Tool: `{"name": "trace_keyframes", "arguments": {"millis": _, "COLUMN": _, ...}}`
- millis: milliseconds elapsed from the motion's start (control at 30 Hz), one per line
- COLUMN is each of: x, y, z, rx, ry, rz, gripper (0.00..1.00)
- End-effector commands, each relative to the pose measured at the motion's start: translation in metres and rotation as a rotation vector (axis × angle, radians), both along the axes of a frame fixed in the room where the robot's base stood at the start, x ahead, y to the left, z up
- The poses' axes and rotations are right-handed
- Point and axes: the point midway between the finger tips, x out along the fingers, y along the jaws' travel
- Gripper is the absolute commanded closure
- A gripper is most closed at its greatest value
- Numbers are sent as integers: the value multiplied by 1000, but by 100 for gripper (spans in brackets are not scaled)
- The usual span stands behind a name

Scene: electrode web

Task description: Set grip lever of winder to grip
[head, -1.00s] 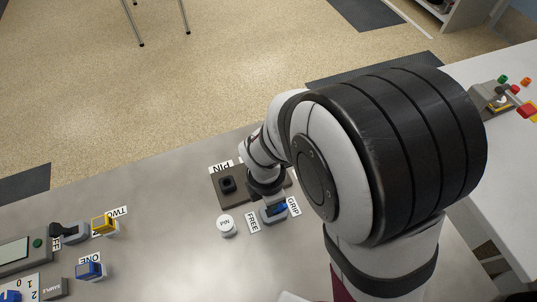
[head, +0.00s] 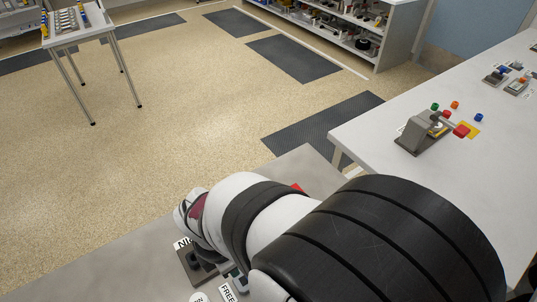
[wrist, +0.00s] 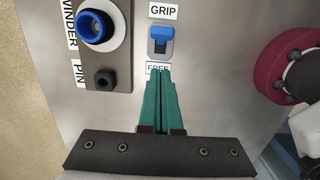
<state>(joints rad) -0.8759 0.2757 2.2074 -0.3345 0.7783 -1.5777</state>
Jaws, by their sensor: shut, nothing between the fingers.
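The grip lever (wrist: 160,36) is a blue T-shaped handle on a small grey base, in the upper middle of the wrist view. Its wide blue bar lies toward the GRIP label (wrist: 163,11). The FREE label (wrist: 158,67) is below the base, partly covered by my fingertips. My gripper (wrist: 160,74) has its green fingers shut together and empty; the tips show just below the lever base, with a gap between them in the picture. The winder (wrist: 122,50) stands left of the lever, with a blue-ringed spindle. In the head view my arm hides the gripper and most of the lever.
A dark red and black round part (wrist: 285,70) stands to the right in the wrist view. A side table with a grey device (head: 425,132) and coloured buttons is at the right of the head view.

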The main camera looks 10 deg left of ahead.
Motion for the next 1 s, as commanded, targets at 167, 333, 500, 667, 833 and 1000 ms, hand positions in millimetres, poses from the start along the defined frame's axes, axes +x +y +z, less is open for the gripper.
{"name": "trace_keyframes", "arguments": {"millis": 167, "x": 22, "y": -21, "z": 31, "rx": 3, "ry": -3, "rz": -5, "gripper": 100}}
{"name": "trace_keyframes", "arguments": {"millis": 333, "x": 35, "y": -34, "z": 50, "rx": 2, "ry": -2, "rz": -2, "gripper": 100}}
{"name": "trace_keyframes", "arguments": {"millis": 500, "x": 39, "y": -39, "z": 57, "rx": 0, "ry": 0, "rz": 1, "gripper": 100}}
{"name": "trace_keyframes", "arguments": {"millis": 667, "x": 39, "y": -39, "z": 58, "rx": -1, "ry": 1, "rz": 1, "gripper": 100}}
{"name": "trace_keyframes", "arguments": {"millis": 833, "x": 38, "y": -49, "z": 62, "rx": 9, "ry": 0, "rz": -103, "gripper": 100}}
{"name": "trace_keyframes", "arguments": {"millis": 1000, "x": 6, "y": -131, "z": 94, "rx": 85, "ry": 21, "rz": -1153, "gripper": 100}}
